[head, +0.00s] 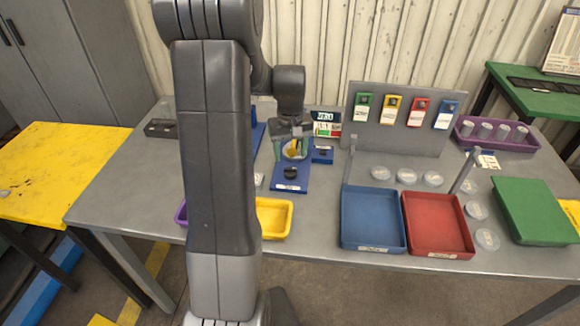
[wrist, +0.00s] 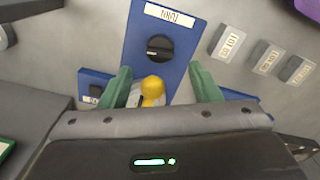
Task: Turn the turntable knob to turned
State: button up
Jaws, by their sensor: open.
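The black round knob (head: 290,173) sits on the front part of a blue base plate (head: 291,186). It shows in the wrist view (wrist: 160,48) below a white label, with a light mark across its face. A yellow rounded piece (wrist: 152,90) stands behind the knob on a pale disc, partly hidden by my gripper. My gripper (head: 291,153) is over the rear of the base. Its green fingers (wrist: 164,88) are open, one on each side of the yellow piece with a gap, and apart from the knob.
A small blue box (head: 322,155) sits right of the base. Blue (head: 373,248) and red (head: 441,253) trays lie to the right, and a yellow bin (head: 273,235) at the front edge. A grey upright panel (head: 398,139) with coloured tags stands behind. Labelled grey blocks (wrist: 225,42) lie beside the base.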

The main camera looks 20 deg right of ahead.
aim_at(291, 168)
notch_tip(291, 168, down, 7)
jog(key=shift+r, duration=0.15)
jog(key=c, duration=1)
